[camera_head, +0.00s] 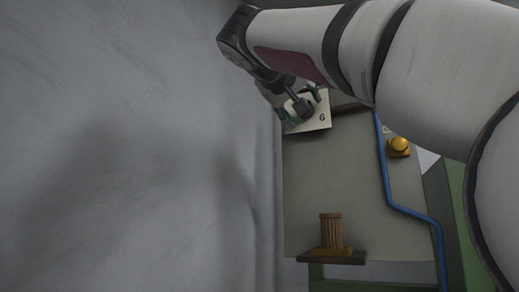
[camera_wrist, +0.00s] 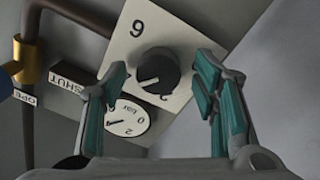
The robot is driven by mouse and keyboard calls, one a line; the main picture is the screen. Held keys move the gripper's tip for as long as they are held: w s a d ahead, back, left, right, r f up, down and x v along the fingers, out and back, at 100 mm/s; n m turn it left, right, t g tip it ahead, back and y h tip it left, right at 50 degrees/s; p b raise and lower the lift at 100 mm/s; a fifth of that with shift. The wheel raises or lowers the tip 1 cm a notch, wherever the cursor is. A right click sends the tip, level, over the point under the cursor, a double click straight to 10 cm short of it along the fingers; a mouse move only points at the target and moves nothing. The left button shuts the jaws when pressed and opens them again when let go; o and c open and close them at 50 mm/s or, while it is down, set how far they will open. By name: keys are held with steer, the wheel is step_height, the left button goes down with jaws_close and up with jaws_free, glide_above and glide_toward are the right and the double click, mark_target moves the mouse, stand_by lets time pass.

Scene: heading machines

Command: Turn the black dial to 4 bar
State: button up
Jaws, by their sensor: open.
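The black dial (camera_wrist: 158,72) sits on a pale plate (camera_wrist: 184,98) in the wrist view. Its white mark points to the lower left there. A numeral, upside down and reading like 9, stands above the dial, and a 2 shows below it. My gripper (camera_wrist: 163,75) is open, with one teal-padded finger on each side of the dial and gaps visible between; depth is hard to judge. A round white gauge marked bar (camera_wrist: 132,119) is partly hidden by the left finger. In the head view my gripper (camera_head: 299,98) is at the plate (camera_head: 319,124), which shows a 6.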

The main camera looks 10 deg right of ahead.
steer(key=v, duration=1.1)
steer(key=shift+a+f, duration=0.1)
steer(key=shift+f, duration=0.1)
